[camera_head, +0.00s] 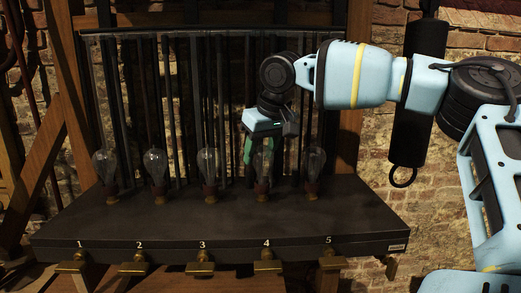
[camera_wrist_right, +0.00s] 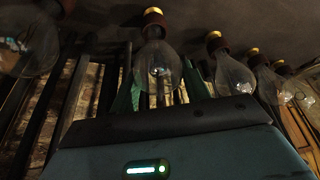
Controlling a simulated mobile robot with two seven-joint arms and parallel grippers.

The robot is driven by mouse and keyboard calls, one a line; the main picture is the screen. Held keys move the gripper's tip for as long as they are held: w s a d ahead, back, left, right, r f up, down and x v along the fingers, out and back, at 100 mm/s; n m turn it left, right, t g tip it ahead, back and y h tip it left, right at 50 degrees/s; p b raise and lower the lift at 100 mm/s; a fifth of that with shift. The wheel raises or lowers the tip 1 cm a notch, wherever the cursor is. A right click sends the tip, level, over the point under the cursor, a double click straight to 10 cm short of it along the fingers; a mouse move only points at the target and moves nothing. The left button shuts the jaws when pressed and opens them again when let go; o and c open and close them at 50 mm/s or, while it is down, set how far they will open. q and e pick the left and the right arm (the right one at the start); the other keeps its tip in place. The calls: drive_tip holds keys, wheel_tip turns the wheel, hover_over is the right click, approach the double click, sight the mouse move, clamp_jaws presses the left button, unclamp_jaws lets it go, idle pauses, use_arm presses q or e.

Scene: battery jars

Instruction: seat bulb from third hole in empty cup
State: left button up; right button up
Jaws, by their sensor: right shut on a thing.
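My right gripper (camera_head: 262,150) is shut on the clear glass bulb (camera_head: 264,168) at the place marked 4 on the dark bench. This bulb stands upright, with its reddish-brown base at the brass cup (camera_head: 262,197). In the right wrist view the bulb (camera_wrist_right: 158,68) sits between the two green fingers of the gripper (camera_wrist_right: 158,92). A bulb (camera_head: 208,163) also stands upright at place 3, apart from the gripper. No empty cup shows; each numbered place has a bulb over it. My left gripper is out of view.
Similar bulbs stand at place 1 (camera_head: 104,165), place 2 (camera_head: 155,166) and place 5 (camera_head: 314,163), the last close to my gripper. Dark rods rise behind the row. The bench front (camera_head: 170,228) is bare, with brass fittings along its front edge.

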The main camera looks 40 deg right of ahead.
drive_tip(key=shift+f, duration=0.15)
idle(0.3)
drive_tip(key=o, duration=1.1)
drive_tip(key=shift+o, duration=0.2)
drive_tip(key=shift+v, duration=3.95)
drive_tip(key=shift+a+f, duration=0.1)
